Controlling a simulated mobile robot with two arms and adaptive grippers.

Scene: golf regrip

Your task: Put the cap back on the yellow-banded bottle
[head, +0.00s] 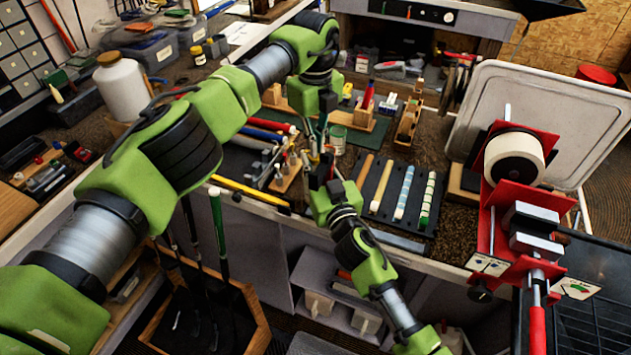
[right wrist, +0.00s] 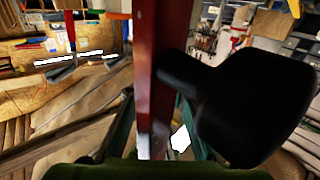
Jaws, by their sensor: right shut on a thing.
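A small bottle with a yellow band (head: 198,55) stands at the back left of the bench. I cannot make out a cap clearly. My left gripper (head: 317,143) points down over the middle of the bench, far to the right of that bottle; its finger gap is too small to tell. My right gripper (head: 324,167) comes up from the front edge, just below the left one, with the tips close together. In the right wrist view, a dark red upright thing (right wrist: 152,70) stands against a black finger pad, and the right gripper is shut on it. What it is, I cannot tell.
A large white jug (head: 119,88) stands at the left. A small tin (head: 338,139) is close beside both grippers. A dark tray of grips (head: 376,208) lies to the right, with a red stand (head: 487,222) beyond. A yellow shaft (head: 249,193) lies along the front edge.

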